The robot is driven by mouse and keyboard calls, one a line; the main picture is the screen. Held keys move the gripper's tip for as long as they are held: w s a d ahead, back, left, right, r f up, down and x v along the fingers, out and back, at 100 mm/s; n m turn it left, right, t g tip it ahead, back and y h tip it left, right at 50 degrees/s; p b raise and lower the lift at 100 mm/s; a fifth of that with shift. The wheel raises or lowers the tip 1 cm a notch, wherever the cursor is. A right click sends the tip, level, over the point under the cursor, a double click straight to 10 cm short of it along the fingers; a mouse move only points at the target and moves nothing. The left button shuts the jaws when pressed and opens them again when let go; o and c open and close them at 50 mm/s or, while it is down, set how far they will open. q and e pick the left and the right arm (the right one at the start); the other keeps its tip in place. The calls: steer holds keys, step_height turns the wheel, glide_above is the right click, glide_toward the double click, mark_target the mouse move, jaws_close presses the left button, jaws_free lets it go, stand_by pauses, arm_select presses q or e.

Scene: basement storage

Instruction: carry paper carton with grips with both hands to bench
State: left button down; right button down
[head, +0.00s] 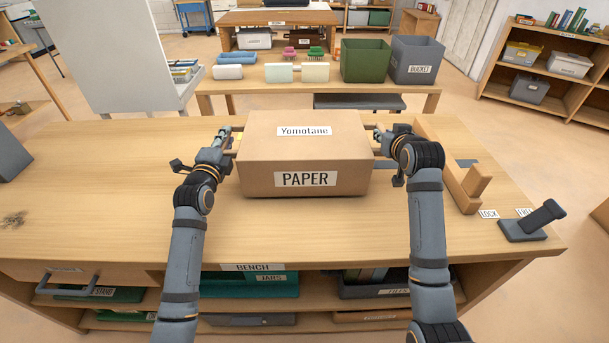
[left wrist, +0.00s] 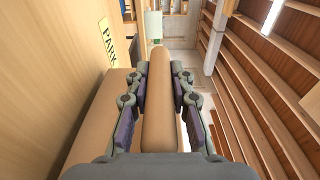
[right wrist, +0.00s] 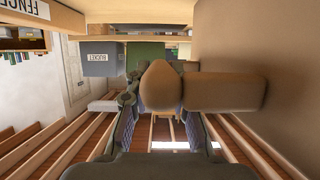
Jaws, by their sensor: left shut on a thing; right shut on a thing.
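The brown paper carton (head: 304,155), labelled PAPER and Yomotane, is upright over the wooden bench (head: 130,215), which bears a BENCH label on its front edge. I cannot tell whether its bottom touches the top. My left gripper (head: 228,140) is at the carton's left side, shut on a wooden grip, which fills the space between the fingers in the left wrist view (left wrist: 158,110). My right gripper (head: 385,138) is at the right side, shut on the other grip, seen in the right wrist view (right wrist: 162,88). The carton's far side is hidden.
A wooden fence piece (head: 452,170) and a dark lever (head: 535,220) with labels stand on the bench at right. A grey object (head: 10,155) is at the left edge. Behind is a table with a green bin (head: 366,60) and a grey bucket (head: 416,60). The bench's left part is mostly clear.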

arm_select(q)
steer(key=shift+f+b, duration=0.4)
steer(key=shift+b, duration=0.15)
arm_select(e)
steer(key=shift+f, duration=0.5)
arm_select(q)
steer(key=c, duration=1.4)
jaws_free()
steer(key=shift+f, duration=0.15)
steer(key=shift+c, duration=0.2)
arm_select(e)
steer(key=c, duration=1.4)
jaws_free()
steer(key=shift+c, duration=0.2)
arm_select(q)
steer(key=shift+o, duration=1.4)
steer(key=shift+s+r, duration=0.2)
steer(key=shift+s, duration=0.05)
arm_select(e)
steer(key=shift+o, duration=1.4)
steer(key=shift+s+r, duration=0.15)
steer(key=shift+s, duration=0.1)
arm_select(q)
steer(key=shift+w+f, duration=0.1)
arm_select(e)
steer(key=shift+w, duration=0.1)
